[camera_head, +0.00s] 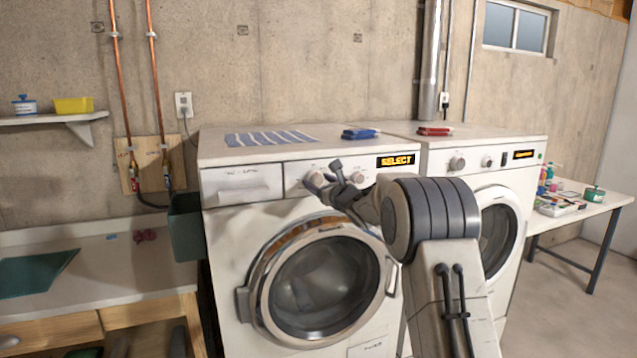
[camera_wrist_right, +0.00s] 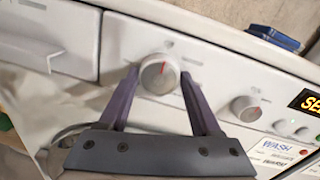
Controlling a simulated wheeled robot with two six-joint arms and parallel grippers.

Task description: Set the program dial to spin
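The front washer (camera_head: 225,225) has two round knobs on its panel and a display (camera_head: 397,160) reading SELECT. The left knob (camera_wrist_right: 158,76) is pale grey with a red mark near the top, tilted slightly right. The right knob (camera_head: 358,178) also shows in the right wrist view (camera_wrist_right: 247,109). I cannot read which knob is the program dial. My right gripper (camera_head: 325,172) is open at the left knob, which it partly hides in the head view. In the right wrist view its fingers (camera_wrist_right: 160,72) straddle that knob, apparently not touching it. My left gripper is out of view.
A second machine (camera_head: 535,172) stands to the right. Blue (camera_head: 360,133) and red (camera_head: 435,131) items and a striped cloth (camera_head: 268,138) lie on top. A closed detergent drawer (camera_head: 242,185) is left of the knobs. The round door (camera_head: 320,285) juts out below.

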